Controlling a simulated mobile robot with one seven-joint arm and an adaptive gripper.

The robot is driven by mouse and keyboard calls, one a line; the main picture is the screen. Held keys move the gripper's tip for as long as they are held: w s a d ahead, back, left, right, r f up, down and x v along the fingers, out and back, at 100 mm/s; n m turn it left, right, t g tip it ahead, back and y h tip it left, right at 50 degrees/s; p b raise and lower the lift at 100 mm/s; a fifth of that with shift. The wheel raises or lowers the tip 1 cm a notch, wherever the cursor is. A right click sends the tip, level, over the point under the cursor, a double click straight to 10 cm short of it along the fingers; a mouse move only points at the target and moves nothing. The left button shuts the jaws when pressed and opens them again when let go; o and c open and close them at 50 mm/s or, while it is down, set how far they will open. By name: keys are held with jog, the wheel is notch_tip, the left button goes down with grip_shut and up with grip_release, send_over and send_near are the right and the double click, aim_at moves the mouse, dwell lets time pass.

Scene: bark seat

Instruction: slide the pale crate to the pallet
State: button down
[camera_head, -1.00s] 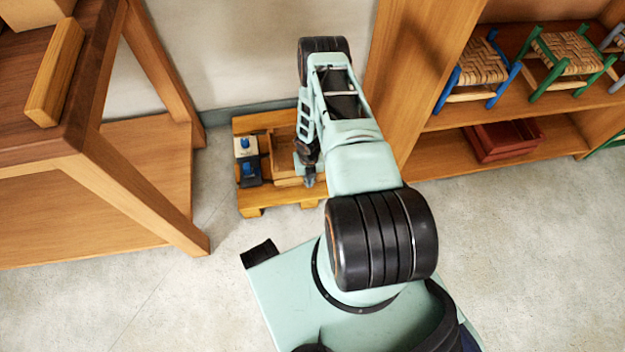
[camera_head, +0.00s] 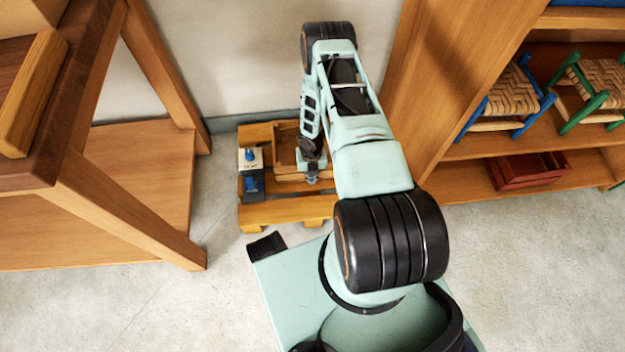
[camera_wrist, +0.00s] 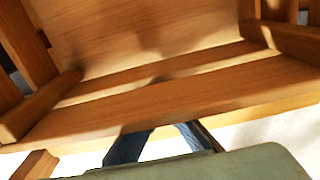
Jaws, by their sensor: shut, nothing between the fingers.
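The pale crate (camera_head: 291,177) is an open wooden box on the pallet, partly hidden by my arm. The yellowish slatted pallet (camera_head: 272,212) lies on the floor against the wall. My gripper (camera_head: 312,180) is shut and empty, pointing down at the crate's front side, near its right part. In the wrist view my shut fingers (camera_wrist: 160,131) show at the bottom edge, with wooden boards (camera_wrist: 150,35) filling the area beyond them. I cannot tell whether the fingers touch the crate.
A white-and-blue item (camera_head: 250,158) and a dark item with a blue top (camera_head: 251,184) stand on the pallet's left. A wooden bench (camera_head: 95,190) is at left. Shelves (camera_head: 470,150) at right hold small woven stools (camera_head: 512,97) and a red box (camera_head: 525,170).

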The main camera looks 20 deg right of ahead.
jog(key=w+d, duration=0.1)
jog(key=w, duration=0.2)
jog(key=w+d+b, duration=0.1)
jog(key=w, duration=0.2)
jog(key=w+d+b, duration=0.1)
jog(key=w, duration=0.3)
jog(key=shift+w, duration=0.1)
jog(key=shift+a, duration=0.1)
